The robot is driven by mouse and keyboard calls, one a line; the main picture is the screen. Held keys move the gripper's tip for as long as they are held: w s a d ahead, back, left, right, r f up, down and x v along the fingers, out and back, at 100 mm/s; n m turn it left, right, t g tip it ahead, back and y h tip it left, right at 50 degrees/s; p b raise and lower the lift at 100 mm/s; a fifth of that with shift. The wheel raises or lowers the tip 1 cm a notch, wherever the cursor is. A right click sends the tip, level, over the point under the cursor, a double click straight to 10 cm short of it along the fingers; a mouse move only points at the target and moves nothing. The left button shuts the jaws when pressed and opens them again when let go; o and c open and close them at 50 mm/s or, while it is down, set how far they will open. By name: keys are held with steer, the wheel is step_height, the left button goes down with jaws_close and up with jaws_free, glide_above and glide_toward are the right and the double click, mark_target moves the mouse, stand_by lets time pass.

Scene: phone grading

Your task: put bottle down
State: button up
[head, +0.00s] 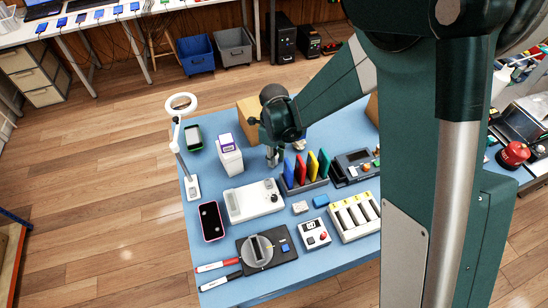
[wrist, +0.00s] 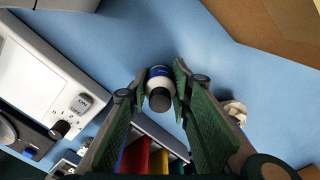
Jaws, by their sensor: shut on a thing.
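The bottle (wrist: 159,88) is small and white with a blue label band and a dark cap that faces the wrist camera. It sits between the two green fingers of my gripper (wrist: 160,80), which are shut on it from both sides. In the head view my gripper (head: 272,156) points down over the blue table, between the white boxy device and the row of coloured plates. The bottle cannot be made out clearly there. Blue table surface shows around it in the wrist view. I cannot tell whether its base touches the table.
The white device (head: 255,201) lies just in front of my gripper. A rack of coloured plates (head: 305,170) stands close on the right. A white box (head: 229,158) stands to the left, and a cardboard box (head: 249,112) behind. Bare blue table (wrist: 225,80) lies beside the bottle.

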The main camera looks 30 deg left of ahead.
steer(key=shift+f, duration=0.2)
steer(key=o, duration=0.9)
steer(key=shift+r, duration=0.25)
steer(key=shift+r+p, duration=0.7)
steer(key=shift+r, duration=5.25)
